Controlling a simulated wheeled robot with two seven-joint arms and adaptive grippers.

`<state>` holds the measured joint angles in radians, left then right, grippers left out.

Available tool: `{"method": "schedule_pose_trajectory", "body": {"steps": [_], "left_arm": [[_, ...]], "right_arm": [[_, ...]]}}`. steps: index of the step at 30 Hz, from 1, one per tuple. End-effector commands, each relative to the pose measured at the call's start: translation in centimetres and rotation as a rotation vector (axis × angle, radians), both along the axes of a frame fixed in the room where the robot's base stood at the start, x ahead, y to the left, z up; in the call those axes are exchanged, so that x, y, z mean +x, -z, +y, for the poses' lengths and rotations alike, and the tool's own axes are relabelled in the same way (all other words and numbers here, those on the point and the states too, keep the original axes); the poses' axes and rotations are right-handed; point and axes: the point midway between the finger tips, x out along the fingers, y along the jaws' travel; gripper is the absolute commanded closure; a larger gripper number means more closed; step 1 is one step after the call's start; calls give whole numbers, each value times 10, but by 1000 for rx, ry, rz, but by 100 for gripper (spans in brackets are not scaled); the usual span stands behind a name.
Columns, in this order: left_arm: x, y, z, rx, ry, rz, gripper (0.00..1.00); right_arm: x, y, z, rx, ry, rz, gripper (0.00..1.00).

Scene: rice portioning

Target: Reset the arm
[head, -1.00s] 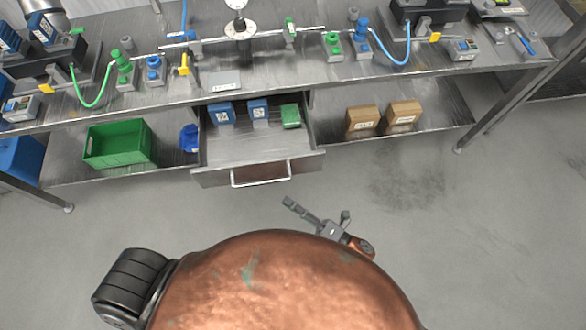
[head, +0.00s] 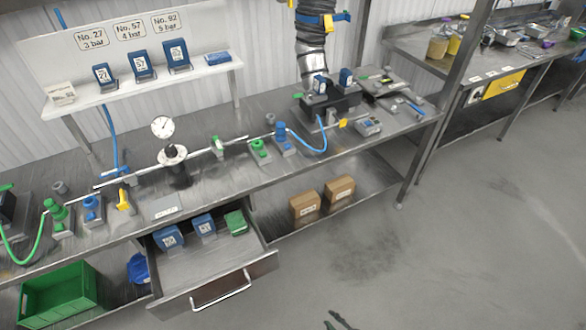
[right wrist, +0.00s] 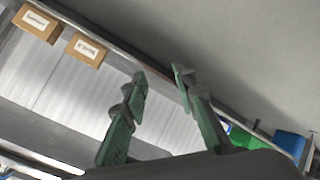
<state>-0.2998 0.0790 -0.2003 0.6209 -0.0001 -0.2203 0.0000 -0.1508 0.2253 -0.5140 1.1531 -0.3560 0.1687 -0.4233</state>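My right gripper (right wrist: 159,78) shows in the right wrist view with its two green fingers spread apart and nothing between them. In the head view only a small green part of my right gripper (head: 336,320) shows at the bottom edge, over the grey floor, apart from the workbench; the rest is cut off. My left gripper is not in either view now.
An open drawer (head: 231,285) with blue and green boxes juts from the workbench (head: 200,203). A green crate (head: 60,292) and two cardboard boxes (head: 305,207) (head: 339,189) are on the lower shelf. Open floor (head: 440,265) lies to the right.

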Motion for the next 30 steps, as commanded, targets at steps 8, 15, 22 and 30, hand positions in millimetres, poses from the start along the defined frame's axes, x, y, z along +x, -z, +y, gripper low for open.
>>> {"method": "schedule_pose_trajectory", "body": {"steps": [8, 15, 22, 30], "left_arm": [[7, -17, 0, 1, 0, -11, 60], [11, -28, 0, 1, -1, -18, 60], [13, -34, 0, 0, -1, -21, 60], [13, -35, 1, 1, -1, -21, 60]], "right_arm": [[-131, 111, -111, 42, 447, 437, 74], [-284, 166, -167, 76, 823, 762, 74], [-395, 181, -181, 93, 1068, 959, 74], [-423, 182, -182, 96, 1132, 1008, 74]]}}
